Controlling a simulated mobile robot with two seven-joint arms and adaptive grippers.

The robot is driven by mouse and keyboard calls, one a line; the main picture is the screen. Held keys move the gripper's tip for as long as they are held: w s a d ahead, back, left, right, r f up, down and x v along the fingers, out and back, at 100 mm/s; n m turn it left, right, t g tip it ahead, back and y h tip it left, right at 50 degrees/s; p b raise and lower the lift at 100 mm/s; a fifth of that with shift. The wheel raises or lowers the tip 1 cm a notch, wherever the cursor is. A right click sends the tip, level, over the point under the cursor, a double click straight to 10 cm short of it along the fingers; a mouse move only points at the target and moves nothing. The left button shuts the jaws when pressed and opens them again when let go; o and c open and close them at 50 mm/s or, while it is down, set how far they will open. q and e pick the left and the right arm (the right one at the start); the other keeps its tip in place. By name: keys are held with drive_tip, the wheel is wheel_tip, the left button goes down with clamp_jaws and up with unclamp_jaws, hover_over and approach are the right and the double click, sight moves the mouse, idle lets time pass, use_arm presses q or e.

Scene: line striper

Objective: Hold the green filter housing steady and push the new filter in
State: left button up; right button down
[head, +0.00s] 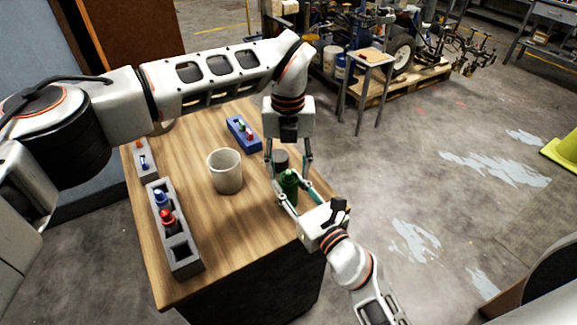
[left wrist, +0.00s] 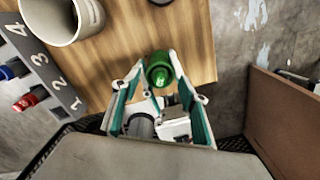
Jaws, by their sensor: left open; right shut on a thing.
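The green filter housing (head: 289,186) is near the table's right edge and looks roughly upright. My right gripper (head: 289,196) is shut on it from the near side. My left gripper (head: 289,172) points down over the housing, open, with one finger on each side; whether the fingers touch it I cannot tell. In the left wrist view the housing (left wrist: 159,70) lies between my left fingertips. A dark cylinder (head: 281,158) shows just behind the housing in the head view. I cannot tell whether it is the new filter. No other thing is clearly a filter.
A beige cup (head: 225,172) stands left of my left gripper. A numbered grey rack (head: 181,256) with blue and red pieces lies at the table's left. A small blue tray (head: 239,139) lies farther back. Bare tabletop (head: 245,245) lies nearer, left of the housing.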

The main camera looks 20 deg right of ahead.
use_arm(q)
drive_tip(key=shift+r, duration=3.5)
use_arm(e)
drive_tip(key=c, duration=1.4)
unclamp_jaws()
drive_tip(key=shift+c, duration=0.2)
